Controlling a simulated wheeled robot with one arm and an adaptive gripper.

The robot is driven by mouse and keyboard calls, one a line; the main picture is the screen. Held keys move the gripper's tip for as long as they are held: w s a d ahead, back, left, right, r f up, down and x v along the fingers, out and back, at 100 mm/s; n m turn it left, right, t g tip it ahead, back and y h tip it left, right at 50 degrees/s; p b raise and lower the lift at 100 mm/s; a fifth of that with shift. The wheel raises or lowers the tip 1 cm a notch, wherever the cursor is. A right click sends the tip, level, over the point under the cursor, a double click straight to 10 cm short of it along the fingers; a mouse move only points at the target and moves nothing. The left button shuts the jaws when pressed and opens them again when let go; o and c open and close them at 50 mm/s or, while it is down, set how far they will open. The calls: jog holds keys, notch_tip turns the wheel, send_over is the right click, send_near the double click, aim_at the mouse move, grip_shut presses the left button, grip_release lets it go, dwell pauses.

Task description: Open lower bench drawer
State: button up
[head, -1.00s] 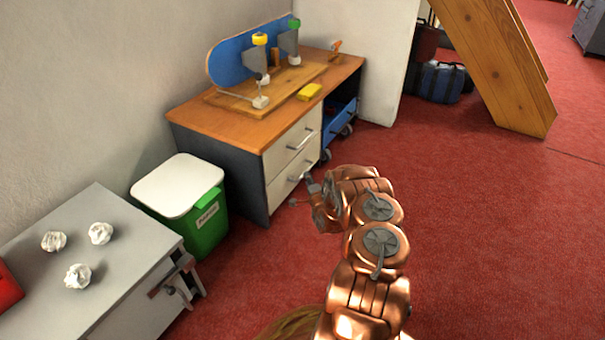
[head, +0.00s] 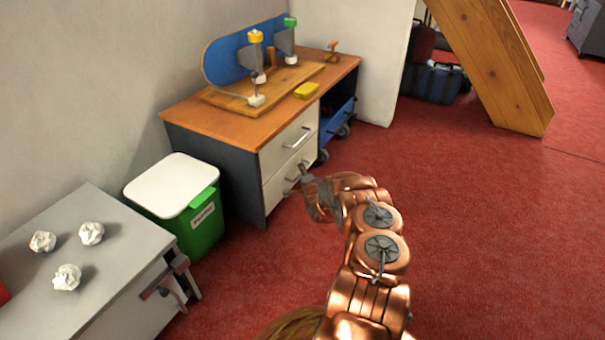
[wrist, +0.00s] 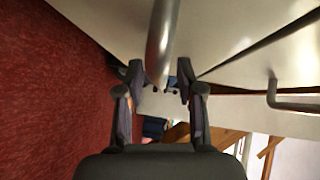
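The bench's lower drawer (head: 274,196) has a pale front and looks shut. Its metal bar handle (wrist: 163,40) runs down the middle of the wrist view, and its end lies between my two fingertips. My gripper (wrist: 159,82) is open, with one finger on each side of the handle and visible gaps beside it. In the head view my gripper (head: 303,175) is at the lower drawer front and partly hides the handle there. The upper drawer (head: 287,146) is shut above it, and its handle (wrist: 290,104) shows at the right in the wrist view.
A green bin (head: 205,222) with a white lid stands left of the bench. A grey cabinet (head: 115,262) with crumpled paper is nearer left. Red carpet (head: 480,230) is clear to the right.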

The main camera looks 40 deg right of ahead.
grip_shut()
dwell(0.3)
dwell(0.3)
